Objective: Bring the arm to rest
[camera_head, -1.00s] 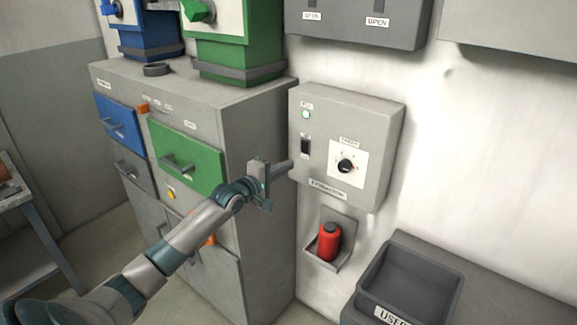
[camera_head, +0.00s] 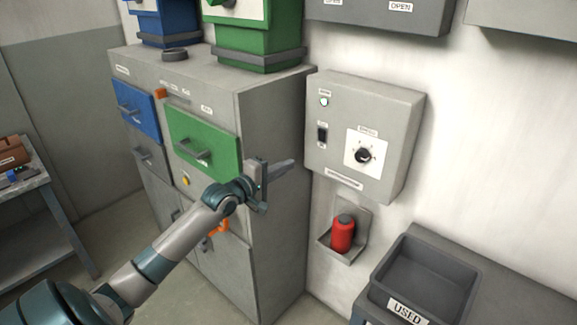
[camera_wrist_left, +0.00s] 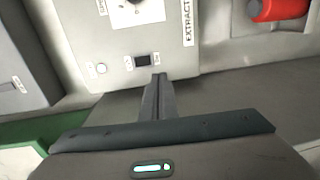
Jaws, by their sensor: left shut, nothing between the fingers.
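My left gripper (camera_head: 285,168) is shut and empty. In the head view it points right, in front of the grey cabinet's side and to the left of the wall control box (camera_head: 364,135). My right gripper is not in view.
The grey cabinet (camera_head: 276,130) has a blue drawer (camera_head: 132,108) and a green drawer (camera_head: 203,145). A red canister (camera_head: 342,235) sits in a wall holder. A dark bin labelled USED (camera_head: 428,272) stands at lower right. A bench (camera_head: 35,190) is at far left.

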